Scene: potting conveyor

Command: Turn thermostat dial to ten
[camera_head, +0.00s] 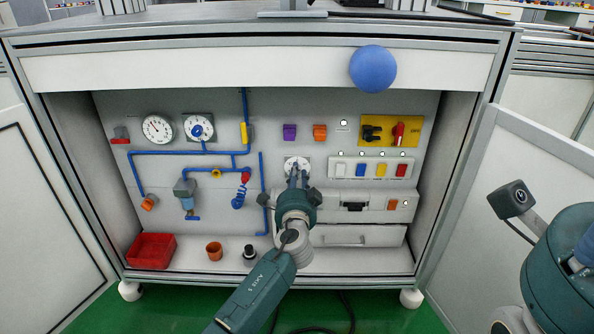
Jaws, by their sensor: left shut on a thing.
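A small white dial (291,160) sits on the back panel of the cabinet, right of the middle, and my left gripper's fingertips cover most of it. My left gripper (298,177) is shut on this dial, with its arm coming up from below. The knob and pointer are hidden by the fingers, so I cannot read the dial's setting. Another round dial with a blue knob (199,127) is farther left, next to a white gauge (157,128) with a needle.
Blue pipes (190,153) run over the left panel. A row of coloured switches (381,170) and a drawer (352,236) lie right of my gripper. A red bin (152,251), an orange pot (214,251) and a blue ball (373,69) also show. Open doors flank the cabinet.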

